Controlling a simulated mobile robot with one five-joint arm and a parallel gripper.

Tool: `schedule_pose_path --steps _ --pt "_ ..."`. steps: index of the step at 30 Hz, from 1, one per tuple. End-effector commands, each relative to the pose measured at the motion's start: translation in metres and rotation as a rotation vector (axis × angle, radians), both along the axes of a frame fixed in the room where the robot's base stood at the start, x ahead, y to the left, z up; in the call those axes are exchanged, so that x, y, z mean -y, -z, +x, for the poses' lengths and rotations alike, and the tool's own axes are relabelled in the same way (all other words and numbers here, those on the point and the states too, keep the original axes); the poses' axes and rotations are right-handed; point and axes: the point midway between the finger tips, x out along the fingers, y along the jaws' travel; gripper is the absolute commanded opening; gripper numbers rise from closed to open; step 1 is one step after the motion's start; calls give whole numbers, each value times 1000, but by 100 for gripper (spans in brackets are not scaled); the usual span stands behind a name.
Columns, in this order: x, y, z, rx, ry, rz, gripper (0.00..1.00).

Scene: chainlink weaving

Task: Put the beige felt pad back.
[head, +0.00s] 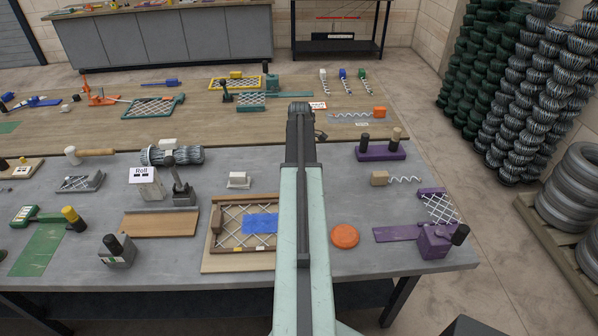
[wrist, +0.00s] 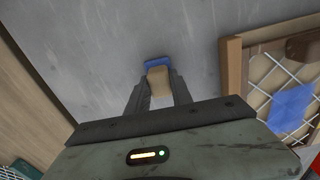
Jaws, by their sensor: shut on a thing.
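My gripper (wrist: 157,82) shows in the wrist view, its dark fingers shut on a small beige piece (wrist: 157,76), which I take for the beige felt pad. A blue strip (wrist: 158,62) shows at the far end of the beige piece; I cannot tell whether it is part of it. The piece is over bare grey tabletop (wrist: 110,40), beside a wooden frame (wrist: 233,85) with wire mesh and a blue patch (wrist: 293,108). I cannot tell whether it touches the table. In the head view my own arm hides the gripper and the piece.
The wooden frame (head: 214,237) also shows in the head view, left of my arm. A small white block (head: 239,178) stands behind it. An orange disc (head: 345,236) and a purple tool (head: 434,240) lie to the right. A black-knobbed block (head: 116,252) stands front left.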

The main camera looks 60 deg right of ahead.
Motion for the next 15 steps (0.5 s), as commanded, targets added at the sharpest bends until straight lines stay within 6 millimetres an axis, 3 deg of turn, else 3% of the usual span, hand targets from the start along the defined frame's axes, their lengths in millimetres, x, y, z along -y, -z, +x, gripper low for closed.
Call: schedule_pose_path --steps 1,2,3,15 --pt "0 3 0 0 0 0 0" --pt "0 2 0 0 0 0 35" --pt "0 1 0 0 0 0 46" --pt "0 -3 0 0 -1 0 48"
